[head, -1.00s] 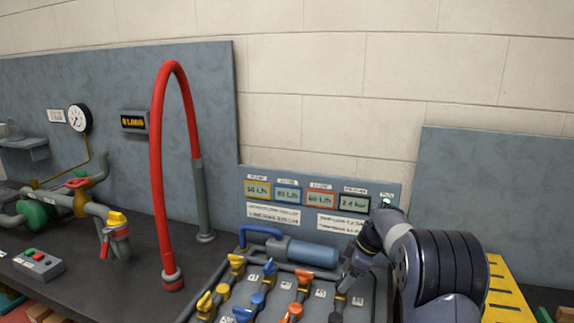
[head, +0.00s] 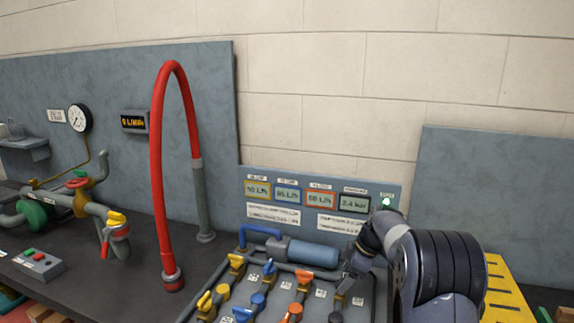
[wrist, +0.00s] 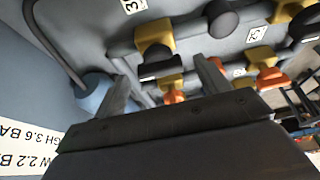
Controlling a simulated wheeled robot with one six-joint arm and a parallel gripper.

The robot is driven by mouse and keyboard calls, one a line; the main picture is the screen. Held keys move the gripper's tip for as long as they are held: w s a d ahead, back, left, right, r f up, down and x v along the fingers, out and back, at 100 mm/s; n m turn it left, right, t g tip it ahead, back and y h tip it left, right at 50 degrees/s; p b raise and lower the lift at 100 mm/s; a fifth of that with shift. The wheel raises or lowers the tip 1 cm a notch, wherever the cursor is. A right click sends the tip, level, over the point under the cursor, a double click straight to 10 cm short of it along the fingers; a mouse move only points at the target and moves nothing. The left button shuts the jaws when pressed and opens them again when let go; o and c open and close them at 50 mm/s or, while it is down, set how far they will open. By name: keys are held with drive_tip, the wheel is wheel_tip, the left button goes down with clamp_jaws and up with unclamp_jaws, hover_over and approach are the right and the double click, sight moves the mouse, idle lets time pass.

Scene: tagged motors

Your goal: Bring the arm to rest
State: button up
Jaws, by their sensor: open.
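My arm comes in from the lower right in the head view, and my gripper (head: 345,283) hangs over the right part of the valve panel (head: 330,312). In the wrist view my gripper (wrist: 165,82) shows two grey fingers spread apart with nothing between them. Beyond them lie yellow valve bodies (wrist: 155,36) and orange handles. In the head view the yellow (head: 206,302), blue (head: 270,268) and orange (head: 303,278) valve handles stand left of my gripper. Whether the fingers touch anything is unclear.
A blue cylinder (head: 313,254) lies at the panel's back. Behind it a display board (head: 320,184) carries readouts and a lit green lamp (head: 386,203). A tall red hose (head: 157,180) rises at left. A yellow slotted block (head: 505,295) stands right of my arm.

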drive_tip(key=shift+a+f+m, duration=0.15)
drive_tip(key=shift+f+m, duration=0.15)
drive_tip(key=m+t+p, duration=0.1)
drive_tip(key=m, duration=0.2)
drive_tip(key=shift+s+r+h, duration=0.1)
drive_tip(key=shift+h, duration=0.3)
drive_tip(key=m+p, duration=0.2)
drive_tip(key=m+t+h+p, duration=0.1)
drive_tip(key=m+p, duration=0.1)
drive_tip(key=shift+s+a+r+m+p, duration=0.1)
drive_tip(key=shift+a+r+m+p, duration=0.05)
drive_tip(key=shift+m+p, duration=0.25)
drive_tip(key=m+h+p, duration=0.1)
drive_tip(key=m+p, duration=0.1)
drive_tip(key=p, duration=0.1)
drive_tip(key=m+t+h+p, duration=0.1)
drive_tip(key=m+p, duration=0.1)
drive_tip(key=p, duration=0.1)
drive_tip(key=shift+a+m, duration=0.1)
drive_tip(key=shift+m, duration=0.3)
drive_tip(key=shift+a+f+m+h+p, duration=0.15)
drive_tip(key=shift+m+h+p, duration=0.35)
drive_tip(key=shift+m+p, duration=0.5)
drive_tip(key=shift+f+m+h, duration=0.1)
drive_tip(key=shift+m+h, duration=0.3)
drive_tip(key=shift+m, duration=0.9)
